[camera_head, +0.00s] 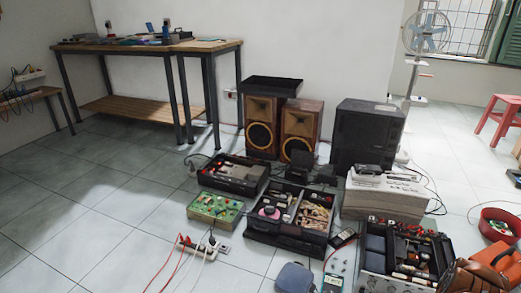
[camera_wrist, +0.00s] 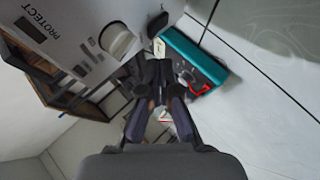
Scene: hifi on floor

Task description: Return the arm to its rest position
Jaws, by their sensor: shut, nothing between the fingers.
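My gripper (camera_wrist: 159,82) shows in the wrist view, its dark fingers reaching up from the bottom middle. The fingers are shut with nothing held between them. Beyond the fingertips are a pale device (camera_wrist: 85,30) with a round knob and the label "PROTECT", and a teal box (camera_wrist: 205,65) with a red part on the floor. I cannot tell how far the fingertips are from them. In the head view I cannot make out my gripper for sure.
Open toolboxes (camera_head: 290,215), a green board (camera_head: 215,208), a power strip (camera_head: 205,245) with cables and a pale instrument (camera_head: 385,190) crowd the floor. Speakers (camera_head: 263,128), a black case (camera_head: 367,135) and a workbench (camera_head: 150,47) stand behind. The tiled floor at left is clear.

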